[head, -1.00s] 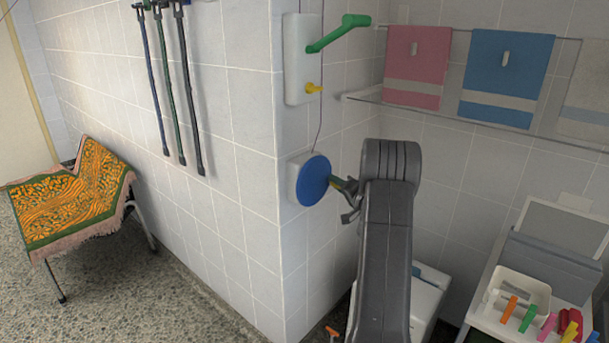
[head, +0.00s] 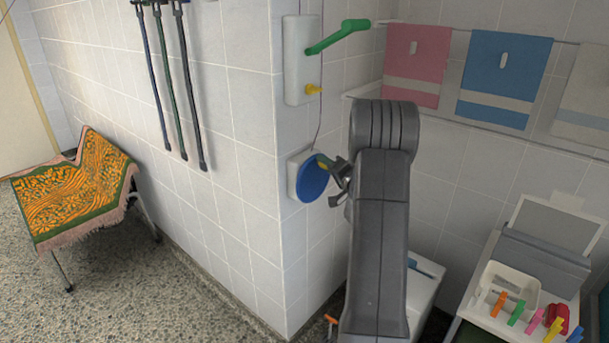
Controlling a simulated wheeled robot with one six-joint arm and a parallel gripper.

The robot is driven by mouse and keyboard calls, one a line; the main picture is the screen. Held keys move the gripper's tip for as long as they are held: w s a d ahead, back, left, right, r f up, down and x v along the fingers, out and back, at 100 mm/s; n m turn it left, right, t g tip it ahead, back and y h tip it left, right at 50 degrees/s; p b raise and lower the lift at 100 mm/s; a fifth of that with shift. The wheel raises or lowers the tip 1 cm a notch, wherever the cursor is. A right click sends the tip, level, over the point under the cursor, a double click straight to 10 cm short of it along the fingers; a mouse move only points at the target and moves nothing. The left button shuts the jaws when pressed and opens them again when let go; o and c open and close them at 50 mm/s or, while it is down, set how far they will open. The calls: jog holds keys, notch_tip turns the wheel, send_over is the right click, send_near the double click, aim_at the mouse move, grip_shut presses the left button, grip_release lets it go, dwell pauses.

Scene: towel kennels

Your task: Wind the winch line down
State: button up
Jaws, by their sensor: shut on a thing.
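A round blue wheel (head: 313,181) sits on a white plate (head: 292,174) low on the tiled wall corner. A thin dark line (head: 318,127) runs down to it from above. A small yellowish knob (head: 323,159) shows at the wheel's upper right edge. My gripper (head: 336,170) is shut on this knob, close against the wheel's right side; its fingertips are small and partly hidden. Above is a white wall box (head: 297,62) with a green crank (head: 338,37) and a yellow peg (head: 313,89), both clear of my gripper.
A rail with pink (head: 416,64) and blue towels (head: 503,79) runs along the right wall. Hoses or leashes (head: 178,90) hang on the left wall. A cloth-covered seat (head: 85,185) stands at left. A table with a white tray (head: 507,288) and coloured clips is at lower right.

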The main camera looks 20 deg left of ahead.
jog(key=o, duration=1.2)
jog(key=shift+o, duration=0.2)
jog(key=w+d+v, duration=0.1)
jog(key=v, duration=0.7)
jog(key=shift+d+p, duration=0.3)
jog(key=shift+d, duration=0.1)
jog(key=shift+w+a, duration=0.15)
